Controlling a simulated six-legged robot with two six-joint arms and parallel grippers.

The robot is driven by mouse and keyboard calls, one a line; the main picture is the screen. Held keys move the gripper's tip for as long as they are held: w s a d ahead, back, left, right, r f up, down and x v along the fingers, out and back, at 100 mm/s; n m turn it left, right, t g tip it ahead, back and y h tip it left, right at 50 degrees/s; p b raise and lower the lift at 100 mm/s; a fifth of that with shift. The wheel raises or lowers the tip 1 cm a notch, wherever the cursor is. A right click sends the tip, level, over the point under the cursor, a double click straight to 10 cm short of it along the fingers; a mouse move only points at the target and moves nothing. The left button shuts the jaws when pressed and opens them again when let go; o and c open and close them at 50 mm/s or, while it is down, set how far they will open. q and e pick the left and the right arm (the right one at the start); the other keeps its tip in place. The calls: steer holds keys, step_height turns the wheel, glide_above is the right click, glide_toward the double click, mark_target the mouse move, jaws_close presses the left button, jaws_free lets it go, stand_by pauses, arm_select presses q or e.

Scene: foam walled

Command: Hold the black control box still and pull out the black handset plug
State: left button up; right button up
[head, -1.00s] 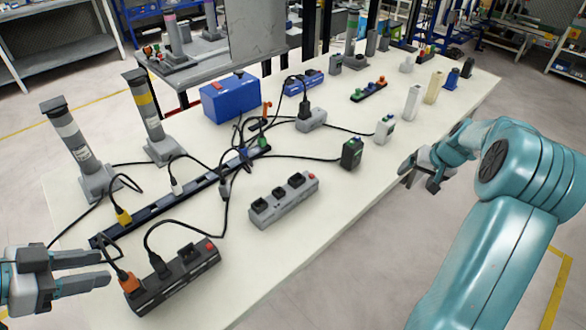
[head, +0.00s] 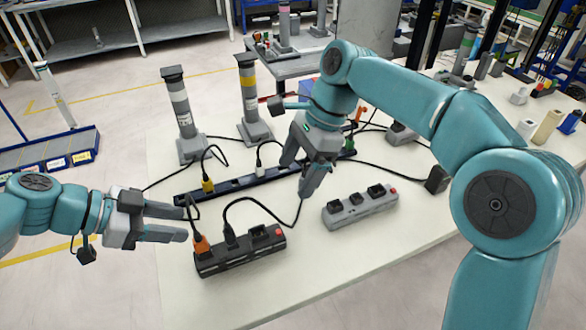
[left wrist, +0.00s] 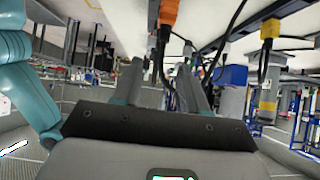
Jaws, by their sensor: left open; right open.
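The black control box (head: 240,257), with a red button at its right end, lies on the near left of the white table. A black plug (head: 229,236) stands upright in its top, beside an orange plug (head: 201,243) at its left end. My left gripper (head: 186,222) is open and empty, just left of the box, apart from it. In the left wrist view the orange plug (left wrist: 168,14) shows above the open fingers. My right gripper (head: 292,180) is open, pointing down above the table behind the box. The black plug's cable runs up to its fingers; contact there is unclear.
A grey socket block (head: 360,208) lies right of the control box. Behind runs a long dark strip (head: 228,183) with a yellow plug (head: 207,185) and a white plug. Two grey posts (head: 181,115) stand at the back left. The table's front is clear.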

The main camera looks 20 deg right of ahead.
steer(key=a, duration=0.1)
glide_toward(262, 237)
steer(key=x, duration=0.5)
steer(key=w+x, duration=0.1)
steer(key=x, duration=0.2)
steer(key=shift+d+f, duration=0.2)
steer(key=shift+f, duration=0.15)
